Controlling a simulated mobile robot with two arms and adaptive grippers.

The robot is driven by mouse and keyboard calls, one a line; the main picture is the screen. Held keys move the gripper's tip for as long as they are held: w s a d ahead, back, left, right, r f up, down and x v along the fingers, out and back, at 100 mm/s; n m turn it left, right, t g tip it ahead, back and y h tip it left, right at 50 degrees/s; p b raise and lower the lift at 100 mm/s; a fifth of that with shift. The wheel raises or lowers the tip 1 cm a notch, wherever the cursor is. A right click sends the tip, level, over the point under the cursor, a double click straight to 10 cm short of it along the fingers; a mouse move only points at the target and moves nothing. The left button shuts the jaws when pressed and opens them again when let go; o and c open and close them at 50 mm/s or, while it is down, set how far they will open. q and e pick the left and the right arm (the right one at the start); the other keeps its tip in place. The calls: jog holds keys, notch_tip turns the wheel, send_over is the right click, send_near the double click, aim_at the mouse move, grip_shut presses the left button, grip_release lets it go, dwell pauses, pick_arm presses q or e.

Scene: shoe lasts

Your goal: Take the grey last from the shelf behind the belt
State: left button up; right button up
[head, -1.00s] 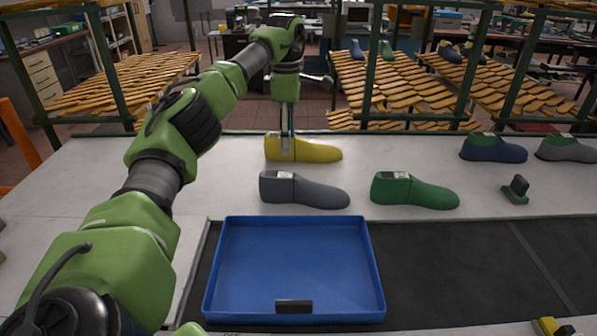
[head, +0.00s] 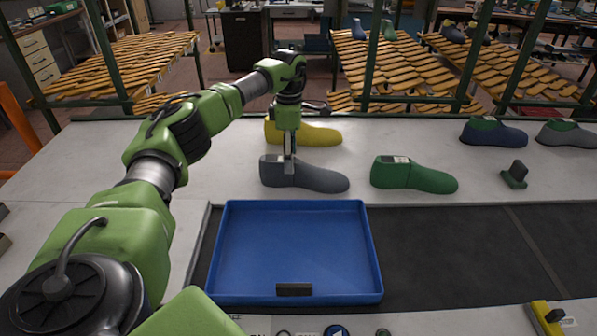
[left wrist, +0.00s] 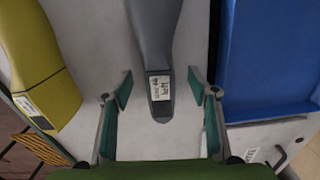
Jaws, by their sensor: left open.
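The grey last (head: 316,177) lies on the white shelf (head: 220,165) behind the belt, heel to the left and toe to the right. In the left wrist view the grey last (left wrist: 157,50) shows a white label on its heel end. My left gripper (head: 289,160) is over the heel end of the grey last. In the left wrist view its open fingers (left wrist: 160,90) stand on either side of the heel, with gaps on both sides. Whether they are down at its full height is hard to tell. My right gripper is not in view.
A yellow last (head: 318,134) lies just behind the grey one, and a green last (head: 412,175) lies to its right. Blue (head: 495,133) and grey (head: 570,135) lasts are farther right. A blue tray (head: 372,245) sits in front on the dark belt (head: 450,250).

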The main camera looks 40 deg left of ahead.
pick_arm(q)
jog(key=shift+a+f, duration=0.1)
jog(key=shift+f, duration=1.1)
grip_shut()
jog(key=shift+r, duration=0.1)
jog(key=shift+w+r, duration=0.1)
jog(key=shift+r, duration=0.05)
